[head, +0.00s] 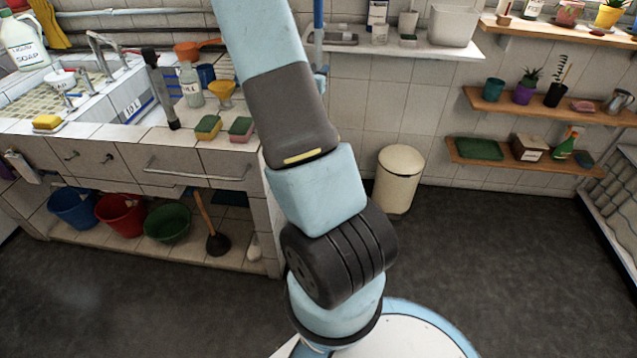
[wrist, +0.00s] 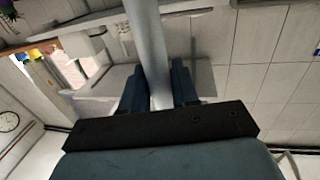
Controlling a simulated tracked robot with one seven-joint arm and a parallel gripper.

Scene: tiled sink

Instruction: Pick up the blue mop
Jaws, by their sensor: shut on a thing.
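The blue mop shows in the head view only as part of a thin upright blue handle (head: 318,22), beside my arm's upper link and in front of the tiled wall. Its lower part and head are hidden by my arm or out of view. In the wrist view a pale grey-blue pole (wrist: 147,40), which looks like the mop handle, runs down between the two dark blue fingers of my gripper (wrist: 160,88). The gripper is shut on it. My arm mostly hides the gripper in the head view.
The tiled counter (head: 140,135) with sponges and bottles is at left, buckets (head: 168,224) below. A wall shelf (head: 400,45) is close behind the handle. A cream bin (head: 398,178) stands right of my arm. The dark floor (head: 500,250) at right is clear.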

